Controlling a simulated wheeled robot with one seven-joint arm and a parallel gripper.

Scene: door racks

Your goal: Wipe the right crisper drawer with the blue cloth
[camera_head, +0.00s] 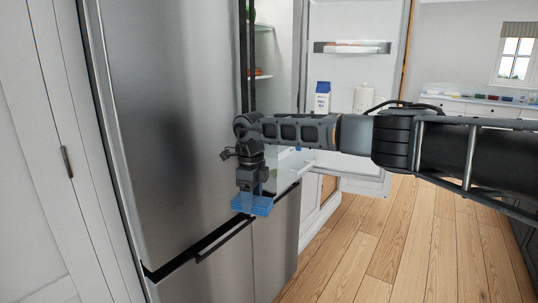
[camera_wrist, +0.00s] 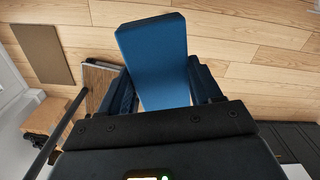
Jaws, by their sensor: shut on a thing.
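The blue cloth (camera_head: 252,206) is a folded, layered pad under my gripper (camera_head: 251,188) in the head view. My gripper is shut on it. In the wrist view the cloth (camera_wrist: 155,48) sticks out between the two fingers, with wood floor behind it. The cloth hangs in front of the fridge, near the black handle of a lower steel front. The fridge's right side is open, and a pale, see-through edge (camera_head: 291,172) shows low inside, behind my arm. I cannot tell whether this is the right crisper drawer; my arm hides most of that area.
The closed steel fridge door (camera_head: 170,110) stands left of my gripper. The open right door (camera_head: 352,99) holds a blue-and-white carton (camera_head: 322,98) and a white jug (camera_head: 360,98). A black handle (camera_head: 222,242) runs below the cloth. Wood floor (camera_head: 400,240) is clear at right.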

